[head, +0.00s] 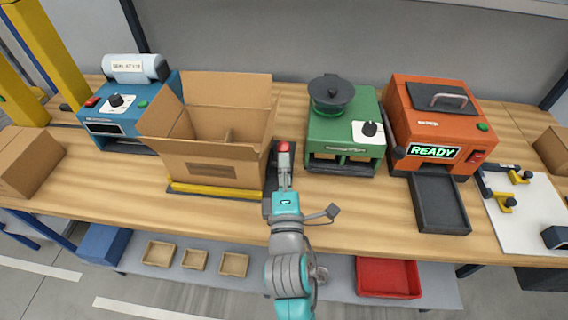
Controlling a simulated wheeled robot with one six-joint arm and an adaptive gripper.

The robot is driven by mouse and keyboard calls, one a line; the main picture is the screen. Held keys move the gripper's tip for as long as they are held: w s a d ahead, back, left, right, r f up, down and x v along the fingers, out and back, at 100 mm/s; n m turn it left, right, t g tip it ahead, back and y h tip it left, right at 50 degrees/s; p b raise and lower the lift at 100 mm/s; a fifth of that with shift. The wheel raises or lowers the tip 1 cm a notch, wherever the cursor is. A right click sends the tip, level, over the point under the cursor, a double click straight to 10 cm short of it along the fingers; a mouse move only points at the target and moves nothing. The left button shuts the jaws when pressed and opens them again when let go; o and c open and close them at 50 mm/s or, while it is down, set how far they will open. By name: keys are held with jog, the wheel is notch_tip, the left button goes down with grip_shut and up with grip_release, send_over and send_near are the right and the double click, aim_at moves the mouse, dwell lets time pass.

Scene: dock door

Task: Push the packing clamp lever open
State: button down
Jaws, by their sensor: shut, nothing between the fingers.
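An open cardboard box (213,166) stands on a dark clamp base with a yellow bar (217,189) along its front. A red knob (283,146), which looks like the clamp lever's end, shows just right of the box. My gripper (284,168) is shut and empty, pointing away from me over the table, directly in front of the red knob. It overlaps the knob's lower side in the picture; I cannot tell whether they touch. The lever's shaft is mostly hidden by my gripper.
A blue sealing machine (128,108) stands left of the box. A green machine (343,133) stands close right of my gripper. An orange machine (433,126) reading READY has a dark tray (439,204) in front. The wooden table (345,205) is clear in front of the green machine.

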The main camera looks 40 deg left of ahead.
jog(key=shift+w+r, duration=0.1)
jog(key=shift+r, duration=0.05)
jog(key=shift+w+a+r+g+h, duration=0.5)
jog(key=shift+w+r+g+h, duration=0.15)
jog(key=shift+r, duration=0.2)
jog(key=w+a+r+m+g+h, duration=0.1)
jog(key=w+a+g+h, duration=0.3)
jog(key=w, duration=0.5)
jog(key=shift+a+r+g+h, duration=0.4)
jog(key=shift+a+g, duration=0.3)
jog(key=shift+g, duration=0.65)
